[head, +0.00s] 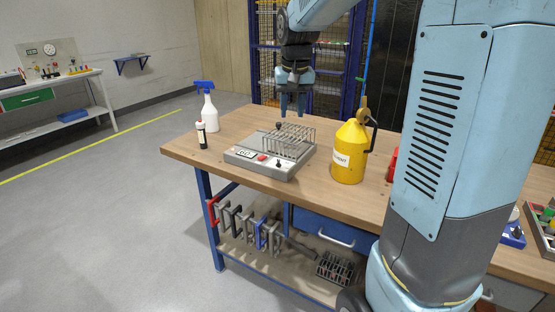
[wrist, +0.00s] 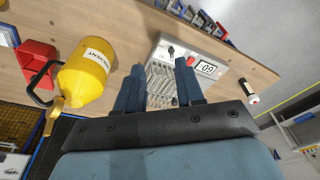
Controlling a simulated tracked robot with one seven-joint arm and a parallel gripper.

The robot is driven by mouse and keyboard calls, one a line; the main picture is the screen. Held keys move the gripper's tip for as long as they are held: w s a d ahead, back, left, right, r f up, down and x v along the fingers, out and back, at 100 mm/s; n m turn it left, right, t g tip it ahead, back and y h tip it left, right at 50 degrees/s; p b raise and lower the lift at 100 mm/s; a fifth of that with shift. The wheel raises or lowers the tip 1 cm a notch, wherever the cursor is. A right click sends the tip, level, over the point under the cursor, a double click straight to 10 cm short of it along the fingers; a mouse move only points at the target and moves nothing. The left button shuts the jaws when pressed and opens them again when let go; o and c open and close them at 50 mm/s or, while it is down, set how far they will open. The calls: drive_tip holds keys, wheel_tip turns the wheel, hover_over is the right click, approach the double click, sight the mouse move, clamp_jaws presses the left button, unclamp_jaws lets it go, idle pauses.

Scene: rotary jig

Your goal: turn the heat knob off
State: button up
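A grey jig (head: 262,172) with a wire rack on top stands on the wooden workbench. Its front panel carries a number display (head: 245,153), a red button (head: 262,157) and a small black knob (head: 278,163), likely the heat knob. In the wrist view the black knob (wrist: 171,49) and display (wrist: 207,68) show beyond my fingers; the knob's setting is too small to read. My gripper (head: 292,108) is above and behind the jig, pointing down, apart from it. It also shows in the wrist view (wrist: 160,68), its fingers spread with nothing between them.
A yellow solvent can (head: 348,155) stands right of the jig. A white spray bottle (head: 208,112) with a blue head and a small dark-and-white bottle (head: 201,135) stand to the left. Clamps (head: 245,228) hang below the bench edge. The bench front left is clear.

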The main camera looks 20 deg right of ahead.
drive_tip(key=m+g, duration=0.1)
drive_tip(key=g, duration=0.1)
hover_over(278, 162)
wheel_tip(278, 162, down, 10)
wheel_tip(278, 162, down, 14)
drive_tip(key=shift+w+d+f, duration=0.1)
drive_tip(key=shift+w, duration=0.05)
drive_tip(key=shift+c, duration=0.5)
clamp_jaws()
